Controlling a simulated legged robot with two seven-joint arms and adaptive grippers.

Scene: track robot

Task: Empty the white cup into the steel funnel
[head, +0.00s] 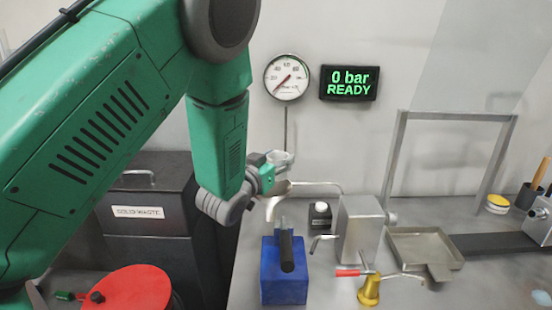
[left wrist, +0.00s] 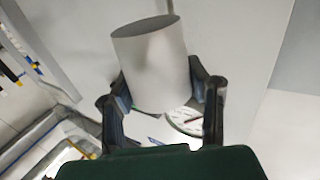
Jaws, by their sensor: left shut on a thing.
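My left gripper (head: 268,172) is shut around the white cup (head: 281,157), in the air over the bench, below the wall gauge in the head view. The cup is small and partly hidden by the fingers there. In the left wrist view the cup (left wrist: 152,62) is a plain pale cylinder between the two dark fingers; its contents do not show. Just below the gripper in the head view is a pale curved metal shape (head: 276,189), partly hidden by it; I cannot tell whether this is the steel funnel. My right gripper is not in view.
A blue block with a black handle (head: 284,273) stands below the gripper. A steel box (head: 360,228), a red-handled brass valve (head: 369,290) and a shallow metal tray (head: 425,243) are to the right. A black solid-waste bin (head: 150,245) is left. A gauge (head: 287,77) hangs behind.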

